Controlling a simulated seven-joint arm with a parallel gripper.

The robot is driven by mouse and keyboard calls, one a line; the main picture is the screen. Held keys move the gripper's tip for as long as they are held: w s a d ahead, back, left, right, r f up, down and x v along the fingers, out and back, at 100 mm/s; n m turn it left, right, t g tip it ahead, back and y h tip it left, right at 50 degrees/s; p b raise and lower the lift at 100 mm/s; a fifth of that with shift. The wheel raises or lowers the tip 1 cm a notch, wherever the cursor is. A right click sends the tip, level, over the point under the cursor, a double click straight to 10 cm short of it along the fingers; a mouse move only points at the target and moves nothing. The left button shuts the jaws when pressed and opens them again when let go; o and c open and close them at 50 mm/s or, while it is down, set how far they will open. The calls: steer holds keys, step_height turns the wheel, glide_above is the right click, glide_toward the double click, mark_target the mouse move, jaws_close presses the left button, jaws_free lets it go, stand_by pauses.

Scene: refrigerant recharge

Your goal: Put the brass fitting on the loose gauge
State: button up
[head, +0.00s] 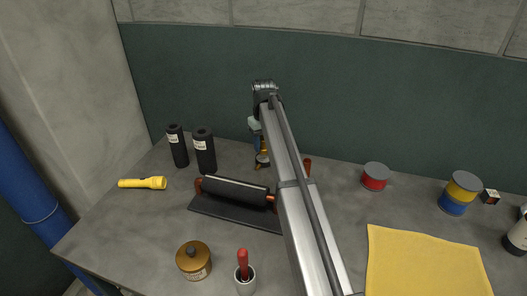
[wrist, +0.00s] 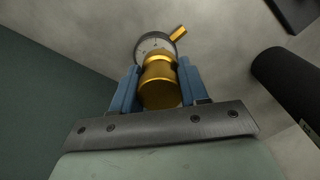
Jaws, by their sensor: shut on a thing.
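The brass fitting (wrist: 160,82) is a gold cylinder between the two blue fingers of my gripper (wrist: 157,88), which is shut on it in the wrist view. The loose gauge (wrist: 153,44), with a round pale dial and a short brass stem (wrist: 178,33), shows just beyond the fitting and is partly covered by it. I cannot tell whether fitting and gauge touch. In the head view my gripper (head: 258,146) is above the back of the bench, with brass colour (head: 262,160) below it; my arm hides part of this area.
Two black cylinders (head: 178,146) (head: 204,151) stand left of my gripper; one also shows in the wrist view (wrist: 292,92). A dark roller-shaped thing (head: 235,192) lies in front. A yellow flashlight (head: 143,183), brown jar (head: 194,261), red can (head: 375,177) and yellow cloth (head: 420,262) are around.

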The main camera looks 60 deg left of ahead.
mark_target(263, 151)
steer(key=shift+f, duration=1.75)
steer(key=o, duration=1.2)
steer(key=shift+f, duration=0.1)
step_height(263, 151, up, 12)
steer(key=shift+r, duration=0.15)
